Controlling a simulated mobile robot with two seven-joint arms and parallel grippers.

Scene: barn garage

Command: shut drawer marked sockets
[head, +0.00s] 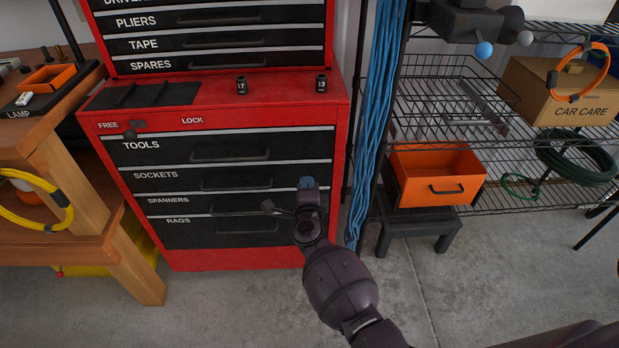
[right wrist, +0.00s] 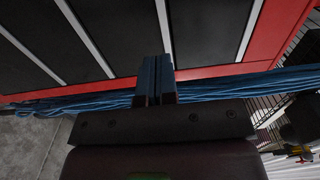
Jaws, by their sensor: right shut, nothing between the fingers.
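The drawer marked SOCKETS (head: 165,186) is the second dark front in the lower part of the red tool chest (head: 240,117), below TOOLS (head: 175,158). Its front looks flush with its neighbours; I see no clear gap. Its handle (head: 236,184) is a dark bar. My right gripper (head: 306,183) is shut and empty in front of the drawers' right end, near the SOCKETS and SPANNERS level. In the right wrist view its blue-tipped fingers (right wrist: 155,78) are together, pointing at the chest's red edge. Whether they touch it I cannot tell. My left gripper is out of view.
A small lever (head: 134,128) sits by the FREE label on the chest. Two sockets stand on the chest top, marked 17 (head: 241,85) and 13 (head: 321,83). Blue cables (head: 369,120) hang right of the chest. An orange bin (head: 440,165) and wire shelf stand further right; a wooden bench is left.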

